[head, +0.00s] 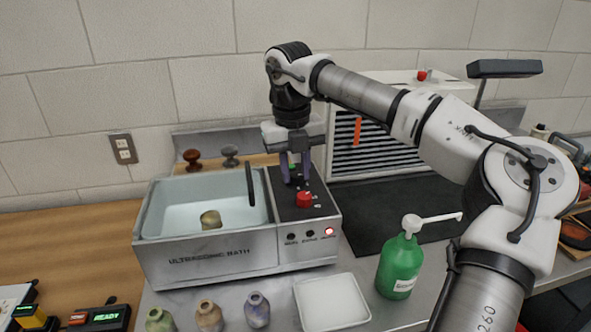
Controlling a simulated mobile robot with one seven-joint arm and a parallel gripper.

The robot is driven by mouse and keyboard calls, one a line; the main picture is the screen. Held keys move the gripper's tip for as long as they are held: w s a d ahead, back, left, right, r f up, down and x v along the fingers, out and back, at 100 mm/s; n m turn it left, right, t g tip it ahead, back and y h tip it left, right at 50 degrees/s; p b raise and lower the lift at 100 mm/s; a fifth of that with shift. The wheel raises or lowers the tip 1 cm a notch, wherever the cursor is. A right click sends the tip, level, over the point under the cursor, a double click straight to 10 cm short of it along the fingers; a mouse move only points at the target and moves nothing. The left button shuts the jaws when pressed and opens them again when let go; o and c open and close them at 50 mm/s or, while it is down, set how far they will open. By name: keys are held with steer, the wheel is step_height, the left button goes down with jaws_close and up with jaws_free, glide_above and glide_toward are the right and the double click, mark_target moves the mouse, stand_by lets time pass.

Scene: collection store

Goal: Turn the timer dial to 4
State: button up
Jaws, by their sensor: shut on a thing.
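The ultrasonic bath (210,262) is a grey metal box with a water-filled basin at left and a dark control panel at right. My gripper (296,180) points straight down over the panel, its fingers shut on what appears to be the timer dial. The fingers mostly hide that dial, and its setting cannot be read. A red knob (304,199) stands on the panel just in front of the fingers. Something green shows between the fingers. A small indicator (329,231) glows red on the front face.
A brownish object (210,219) sits in the basin. A black lid handle (250,184) rises beside the panel. Several small bottles (209,314), a white tray (331,301) and a green pump bottle (398,266) stand in front. A dark mat (385,228) lies clear at right.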

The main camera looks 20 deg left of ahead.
mark_target(292, 175)
steer(key=shift+m, duration=0.7)
steer(key=o, duration=1)
steer(key=shift+r, duration=0.1)
step_height(292, 175, up, 14)
steer(key=shift+s+a, duration=0.15)
steer(key=shift+a, duration=0.2)
steer(key=shift+f, duration=0.2)
